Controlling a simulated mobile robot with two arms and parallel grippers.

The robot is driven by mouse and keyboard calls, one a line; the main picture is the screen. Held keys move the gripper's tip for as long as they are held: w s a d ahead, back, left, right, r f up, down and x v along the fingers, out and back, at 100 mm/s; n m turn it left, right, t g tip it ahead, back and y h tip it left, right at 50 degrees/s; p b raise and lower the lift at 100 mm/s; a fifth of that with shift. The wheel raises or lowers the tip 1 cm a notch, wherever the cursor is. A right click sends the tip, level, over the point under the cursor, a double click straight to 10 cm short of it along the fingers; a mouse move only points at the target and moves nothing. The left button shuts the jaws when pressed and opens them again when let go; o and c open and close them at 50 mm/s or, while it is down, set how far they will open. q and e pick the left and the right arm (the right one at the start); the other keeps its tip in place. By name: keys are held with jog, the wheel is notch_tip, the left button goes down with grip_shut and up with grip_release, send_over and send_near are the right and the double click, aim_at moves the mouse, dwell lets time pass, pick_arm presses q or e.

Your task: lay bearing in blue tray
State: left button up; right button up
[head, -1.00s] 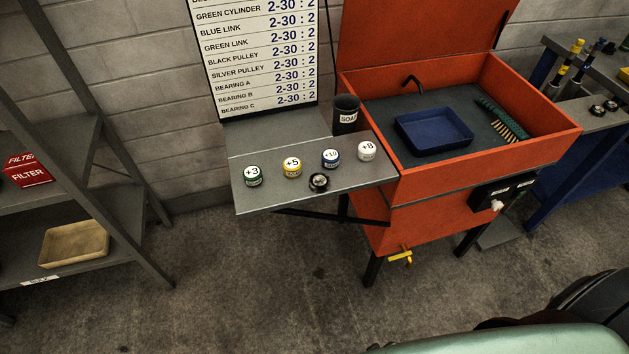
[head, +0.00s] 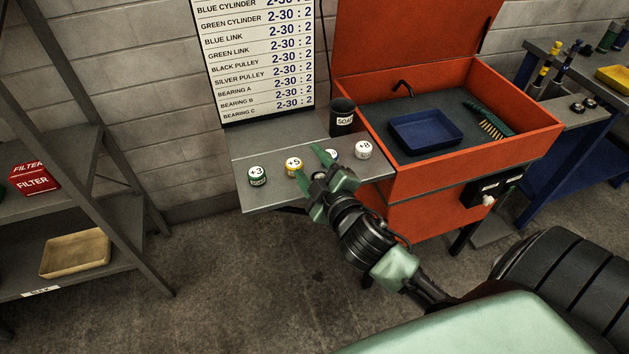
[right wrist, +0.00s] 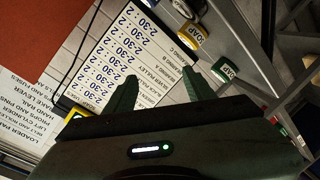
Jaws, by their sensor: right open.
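The blue tray (head: 427,141) lies empty inside the open orange-red washer box, right of centre in the head view. My right gripper (head: 312,167) is open over the grey side shelf, between the yellow +5 jar and the +10 jar. Its two green fingers also show in the right wrist view (right wrist: 160,88), apart, with nothing seen between them there. The small black round bearing is largely or wholly hidden by my right gripper in the head view; I cannot tell whether a dark patch between the fingers is it. My left gripper is not in view.
Jars stand along the shelf (head: 277,195): +3 (head: 257,176), +5 (head: 294,168), a partly covered +10 (head: 332,154) and +8 (head: 363,150). A black soap cup (head: 342,117) stands behind. The washer's front wall (head: 480,156) rises beside the shelf. A green brush (head: 492,115) lies right of the tray.

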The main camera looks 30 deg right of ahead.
jog(key=w+a+r+n+t+y, duration=0.3)
jog(key=a+r+n+y, duration=0.6)
jog(key=r+n+y, duration=0.65)
jog(key=s+a+f+n+g+y, duration=0.15)
jog(key=a+f+n+g, duration=0.3)
jog(key=n+g, duration=0.6)
jog(key=s+d+f+n+g+h, duration=0.1)
jog(key=d+f+n+g+h, duration=0.25)
jog(key=f+n, duration=0.35)
jog(key=s+d+f+n+g+h, duration=0.15)
jog(key=d+h, duration=0.25)
jog(key=d, duration=0.4)
jog(key=d+f+n+h, duration=0.1)
jog(key=d+f+h, duration=0.1)
jog(key=d+h, duration=0.45)
jog(key=f+p, duration=0.1)
jog(key=f, duration=0.1)
jog(key=w+f+y+p, duration=0.1)
jog(key=f, duration=0.1)
jog(key=f+y+p, duration=0.1)
jog(key=f, duration=0.1)
jog(key=shift+w+d, duration=0.3)
jog(key=shift+w+a+f, duration=0.1)
jog(key=shift+w+f, duration=0.1)
jog(key=shift+f, duration=0.45)
grip_shut()
